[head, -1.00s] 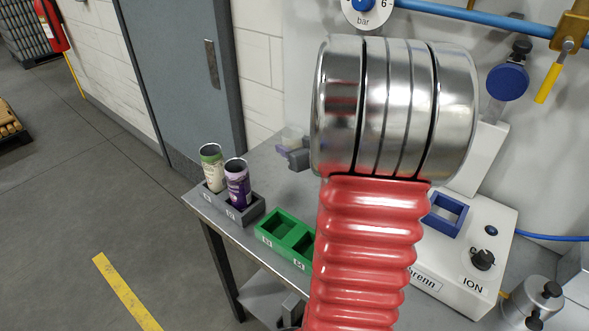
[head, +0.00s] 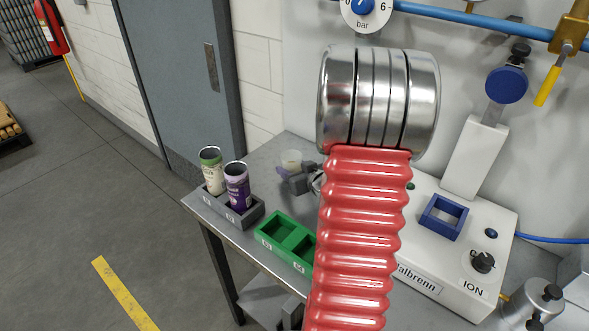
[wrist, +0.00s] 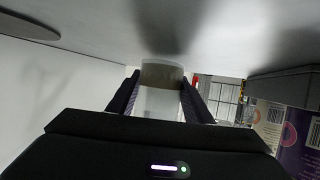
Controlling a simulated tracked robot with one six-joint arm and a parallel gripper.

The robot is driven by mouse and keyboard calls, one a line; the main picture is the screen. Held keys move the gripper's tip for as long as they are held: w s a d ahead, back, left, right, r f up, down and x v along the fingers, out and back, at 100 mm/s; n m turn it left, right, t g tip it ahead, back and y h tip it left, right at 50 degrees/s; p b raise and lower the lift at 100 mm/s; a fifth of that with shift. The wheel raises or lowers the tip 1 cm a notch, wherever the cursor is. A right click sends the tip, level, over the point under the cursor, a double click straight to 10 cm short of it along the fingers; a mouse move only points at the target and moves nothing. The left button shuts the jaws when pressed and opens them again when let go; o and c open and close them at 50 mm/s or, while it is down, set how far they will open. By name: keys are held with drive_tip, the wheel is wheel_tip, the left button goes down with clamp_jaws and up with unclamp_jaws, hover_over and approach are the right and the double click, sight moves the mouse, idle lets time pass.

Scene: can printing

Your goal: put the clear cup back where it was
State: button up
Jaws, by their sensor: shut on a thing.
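The clear cup (head: 291,160) is small and see-through, with a pale tint inside. It is at the back left of the metal table, behind the grey can holder. My gripper (head: 291,178) is shut on it, and my red-sleeved arm hides part of the view to the right. In the wrist view, the cup (wrist: 160,102) sits between the two purple fingers of my gripper (wrist: 160,98). The table surface fills the top of that view, close to the cup's end. I cannot tell whether the cup touches the table.
A grey holder (head: 252,214) with a green-white can (head: 212,172) and a purple can (head: 237,188) stands at the table's left end. A green two-slot holder (head: 268,240) is near the front edge. A white machine (head: 440,270) with a blue square frame (head: 443,217) stands right.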

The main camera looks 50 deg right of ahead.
drive_tip(key=shift+f, duration=0.4)
drive_tip(key=shift+f, duration=0.15)
drive_tip(key=o, duration=1.1)
drive_tip(key=shift+o, duration=0.2)
drive_tip(key=shift+s+a+r, duration=0.1)
drive_tip(key=shift+s+r, duration=0.25)
drive_tip(key=shift+s, duration=0.05)
drive_tip(key=shift+v, duration=3.3)
